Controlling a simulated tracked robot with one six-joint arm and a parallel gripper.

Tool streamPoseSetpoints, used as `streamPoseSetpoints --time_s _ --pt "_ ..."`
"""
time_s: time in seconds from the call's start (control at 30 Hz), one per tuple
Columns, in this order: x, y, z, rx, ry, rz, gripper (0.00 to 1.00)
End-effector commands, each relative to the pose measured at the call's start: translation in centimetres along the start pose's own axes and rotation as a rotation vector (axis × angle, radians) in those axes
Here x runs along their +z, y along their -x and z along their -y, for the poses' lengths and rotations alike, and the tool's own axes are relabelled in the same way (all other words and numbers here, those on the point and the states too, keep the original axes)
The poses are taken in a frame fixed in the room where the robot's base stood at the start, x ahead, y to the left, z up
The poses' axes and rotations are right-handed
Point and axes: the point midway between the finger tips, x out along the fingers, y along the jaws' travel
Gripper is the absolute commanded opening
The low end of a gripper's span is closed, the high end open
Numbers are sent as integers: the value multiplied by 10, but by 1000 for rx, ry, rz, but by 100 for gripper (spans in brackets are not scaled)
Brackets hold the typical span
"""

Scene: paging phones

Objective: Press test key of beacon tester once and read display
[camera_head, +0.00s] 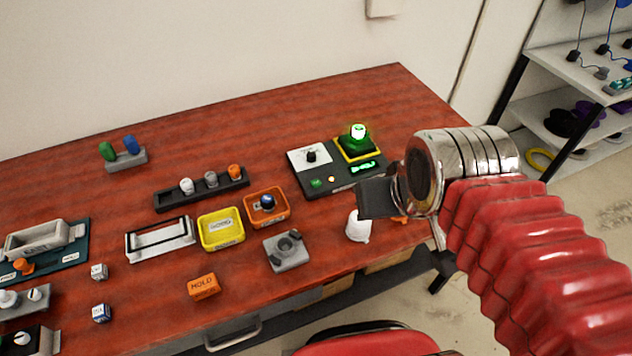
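The beacon tester (343,183) is a dark flat box at the back right of the red-brown table. A green key (316,183) sits at its front left, with a small glowing orange-white light (331,179) beside it. The display (363,167) glows green, but its characters are too small to read. A beacon (358,132) glows bright green in a yellow-edged socket. A white plate with a black knob (311,156) is at the tester's back left. My gripper (376,198) is at the tester's right front side, apart from the green key; its finger opening is not clear.
A white dome-shaped piece (358,228) stands just below my gripper. A grey block (287,251), an orange tray (280,218) and a yellow tray (221,243) lie to the left. A dark rack (203,196) holds three knobs. A red chair (370,344) stands at the front.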

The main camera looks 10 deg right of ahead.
Motion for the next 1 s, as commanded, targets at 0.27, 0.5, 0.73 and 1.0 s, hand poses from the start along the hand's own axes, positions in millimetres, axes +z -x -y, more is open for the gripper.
streamPoseSetpoints --time_s 0.27,0.5,0.73,1.0 --pt "0 0 0 0 0 0 15" --pt "0 0 0 0 0 0 0" --pt "0 0 0 0 0 0 0" --pt "0 0 0 0 0 0 0"
